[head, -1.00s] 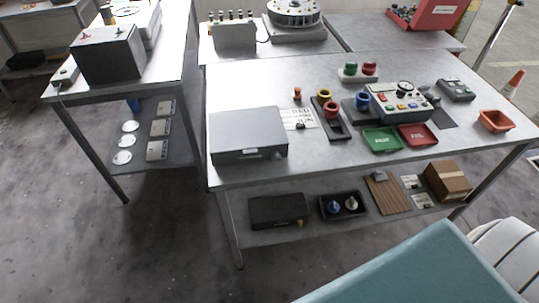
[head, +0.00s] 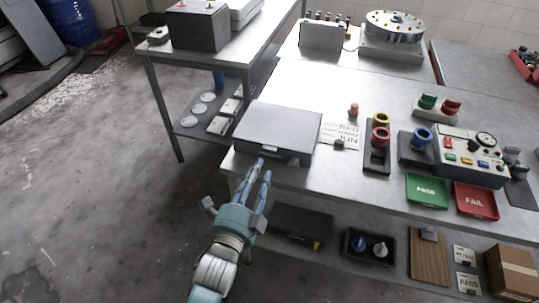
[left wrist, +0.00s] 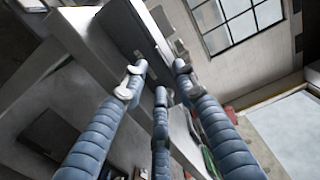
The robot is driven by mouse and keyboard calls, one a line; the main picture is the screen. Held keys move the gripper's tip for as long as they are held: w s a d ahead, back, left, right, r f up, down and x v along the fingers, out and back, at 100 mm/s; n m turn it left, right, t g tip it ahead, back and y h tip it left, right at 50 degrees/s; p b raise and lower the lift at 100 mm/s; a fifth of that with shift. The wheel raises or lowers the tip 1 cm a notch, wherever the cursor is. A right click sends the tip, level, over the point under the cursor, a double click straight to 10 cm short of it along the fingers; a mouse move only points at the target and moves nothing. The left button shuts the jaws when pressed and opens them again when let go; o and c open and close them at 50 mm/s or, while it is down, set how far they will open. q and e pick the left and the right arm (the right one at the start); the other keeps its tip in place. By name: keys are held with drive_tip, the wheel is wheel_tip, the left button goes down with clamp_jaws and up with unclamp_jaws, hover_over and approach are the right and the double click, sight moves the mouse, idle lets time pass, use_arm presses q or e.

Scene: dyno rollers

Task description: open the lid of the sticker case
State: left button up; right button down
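The sticker case, which I take to be the flat grey box (head: 276,128), sits at the left front of the table with its lid closed. A small light latch or handle shows on its front face (head: 283,155). My left gripper (head: 263,171) is just in front of and below that front edge, its fingers spread and pointing at the case. I cannot tell whether a fingertip touches it. In the left wrist view, the gripper (left wrist: 158,75) is open with nothing between its fingers, and the dark side of the case (left wrist: 125,28) shows beyond. My right gripper is not in view.
Right of the case are a printed card (head: 340,135), a dark tray with rings (head: 377,155), a green PASS tray (head: 428,190) and a red FAIL tray (head: 476,201). The lower shelf holds a black box (head: 302,222) under the case. Another table (head: 262,48) stands behind left.

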sight(270, 147)
use_arm(q)
drive_tip(key=x, duration=0.6)
drive_tip(key=shift+d, duration=0.15)
drive_tip(key=shift+w+d, duration=0.15)
drive_tip(key=shift+w, duration=0.45)
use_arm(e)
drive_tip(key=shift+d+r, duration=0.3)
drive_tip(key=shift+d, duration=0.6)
